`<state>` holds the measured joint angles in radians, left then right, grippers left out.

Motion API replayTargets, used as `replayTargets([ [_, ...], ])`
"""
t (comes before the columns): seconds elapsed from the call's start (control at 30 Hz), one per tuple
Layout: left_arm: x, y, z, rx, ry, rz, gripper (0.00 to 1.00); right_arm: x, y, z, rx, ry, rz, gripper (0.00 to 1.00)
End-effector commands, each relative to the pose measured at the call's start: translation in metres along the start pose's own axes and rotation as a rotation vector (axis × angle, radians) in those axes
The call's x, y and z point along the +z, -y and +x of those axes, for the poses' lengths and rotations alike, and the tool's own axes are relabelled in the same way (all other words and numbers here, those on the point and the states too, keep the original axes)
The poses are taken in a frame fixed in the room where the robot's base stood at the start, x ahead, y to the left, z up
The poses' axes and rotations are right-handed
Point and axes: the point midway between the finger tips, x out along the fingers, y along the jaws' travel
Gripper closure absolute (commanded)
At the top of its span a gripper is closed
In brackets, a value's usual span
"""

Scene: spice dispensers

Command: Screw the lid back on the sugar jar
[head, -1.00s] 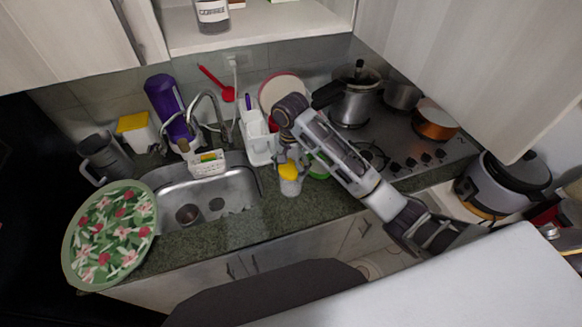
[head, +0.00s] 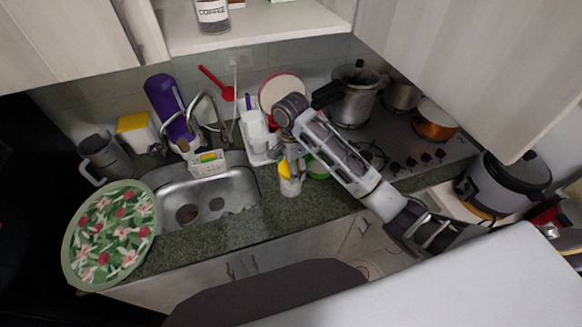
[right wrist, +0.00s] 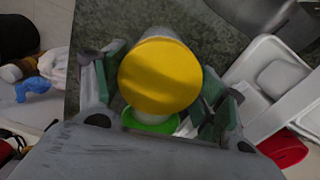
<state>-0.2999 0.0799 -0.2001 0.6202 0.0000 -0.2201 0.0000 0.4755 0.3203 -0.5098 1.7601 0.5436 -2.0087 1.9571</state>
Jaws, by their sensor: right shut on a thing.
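The sugar jar (head: 291,188) stands upright on the counter, right of the sink, as a pale body under a yellow lid (head: 284,171). The lid sits at the jar's mouth; whether it is threaded cannot be told. My right gripper (head: 291,167) comes down from above and is shut on the lid. In the right wrist view the round lid (right wrist: 160,76) fills the space between the green-padded fingers and hides most of the jar. A finger covers part of the lid in the head view. My left gripper is not in view.
A green item (head: 318,170) lies close right of the jar. A white dish rack (head: 259,144) stands behind it and the sink (head: 225,191) is to the left. The stove with a pressure cooker (head: 354,100) is to the right. The counter in front is clear.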

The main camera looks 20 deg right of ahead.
Motion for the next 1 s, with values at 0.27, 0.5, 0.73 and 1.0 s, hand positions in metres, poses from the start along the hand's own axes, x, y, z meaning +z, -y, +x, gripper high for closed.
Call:
replayTargets([
  [0.27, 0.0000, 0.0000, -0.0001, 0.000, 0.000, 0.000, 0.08, -0.0001, 0.0003, -0.0008, -0.001, 0.000, 0.031, 0.54],
  [0.5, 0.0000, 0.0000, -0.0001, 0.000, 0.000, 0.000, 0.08, -0.0001, 0.0003, -0.0009, -0.001, 0.000, 0.030, 0.08],
  [0.73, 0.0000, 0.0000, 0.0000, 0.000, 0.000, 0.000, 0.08, 0.0000, 0.0002, -0.0004, -0.001, 0.000, 0.029, 0.04],
  [1.0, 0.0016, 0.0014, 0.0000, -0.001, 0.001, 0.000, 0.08, 0.0000, 0.0002, -0.0014, -0.001, 0.000, 0.029, 0.04],
])
